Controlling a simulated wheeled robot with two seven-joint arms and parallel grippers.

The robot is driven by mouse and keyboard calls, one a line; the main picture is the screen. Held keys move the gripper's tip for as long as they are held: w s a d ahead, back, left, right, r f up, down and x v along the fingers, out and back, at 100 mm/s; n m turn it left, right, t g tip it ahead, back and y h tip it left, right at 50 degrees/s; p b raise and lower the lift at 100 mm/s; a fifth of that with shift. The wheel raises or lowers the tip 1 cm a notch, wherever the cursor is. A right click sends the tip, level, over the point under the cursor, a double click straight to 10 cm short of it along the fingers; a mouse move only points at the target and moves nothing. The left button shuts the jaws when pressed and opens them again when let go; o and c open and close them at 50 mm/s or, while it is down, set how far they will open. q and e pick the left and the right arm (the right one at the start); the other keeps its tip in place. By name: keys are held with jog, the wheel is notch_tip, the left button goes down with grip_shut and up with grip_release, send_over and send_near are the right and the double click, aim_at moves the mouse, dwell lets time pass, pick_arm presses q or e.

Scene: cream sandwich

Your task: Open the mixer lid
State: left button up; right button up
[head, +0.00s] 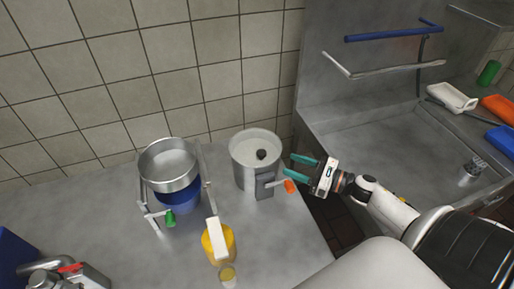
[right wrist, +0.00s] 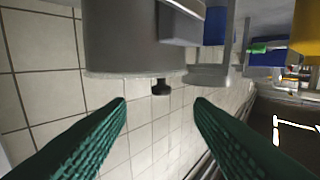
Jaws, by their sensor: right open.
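The mixer, a grey metal cylinder (head: 244,176), stands near the right edge of the counter in the head view. Its round pale lid (head: 245,148) lies over the top, with a black knob (head: 262,155) on it. In the right wrist view the picture is upside down; the mixer body (right wrist: 120,40) is at top and the knob (right wrist: 161,88) pokes out below the lid rim. My right gripper (head: 289,164) is just right of the mixer, teal fingers spread and pointing at it. The knob appears between the fingertips (right wrist: 160,104), with nothing gripped. My left gripper is out of view.
A steel pan on a stand (head: 169,175) with a blue container (head: 178,197) is left of the mixer. A grey bracket (head: 264,186) and orange knob (head: 290,186) project from the mixer's side. A sink (head: 390,135) is at right.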

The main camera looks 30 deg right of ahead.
aim_at(262, 152)
jog(key=p+x, duration=0.2)
jog(key=x, duration=0.8)
jog(key=shift+w+a+r, duration=0.1)
jog(key=shift+w+a, duration=0.15)
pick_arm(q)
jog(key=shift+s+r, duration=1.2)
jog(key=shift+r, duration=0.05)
pick_arm(e)
grip_shut()
